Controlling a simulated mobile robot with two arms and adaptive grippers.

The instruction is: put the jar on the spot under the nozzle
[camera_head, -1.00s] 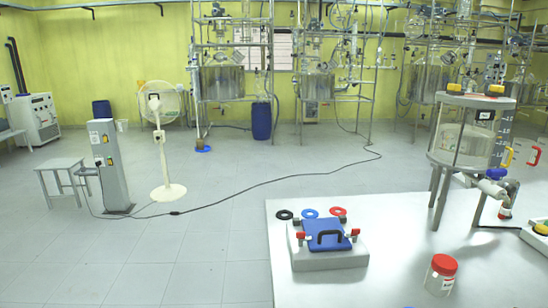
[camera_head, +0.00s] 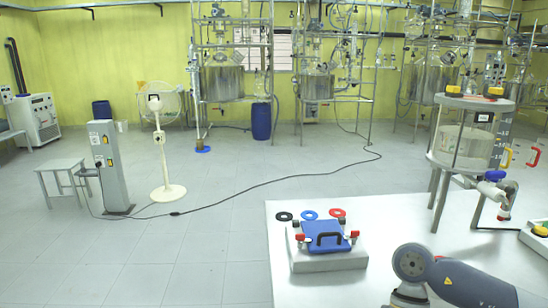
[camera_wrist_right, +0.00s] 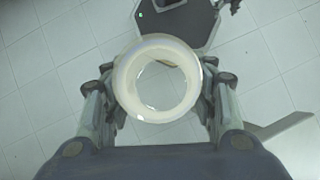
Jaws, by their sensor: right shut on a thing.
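My right gripper (camera_wrist_right: 157,88) is shut on the jar, which shows in the right wrist view as a pale round ring (camera_wrist_right: 124,80) between the two fingers. I see no red lid on it there. In the head view my right forearm and wrist cover the front of the table, and the jar and fingers are hidden. The glass reactor (camera_head: 462,147) stands on legs at the table's right. Its outlet nozzle (camera_head: 504,211) hangs below a blue-handled valve (camera_head: 495,175). I cannot make out a marked spot under it. My left gripper is not in view.
A grey block with a blue plate and black handle (camera_head: 326,236) stands on the white table (camera_head: 395,220). Black, blue and red rings (camera_head: 310,214) lie behind it. A box with a yellow-based button (camera_head: 541,229) is at the right edge. The table between block and reactor is clear.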

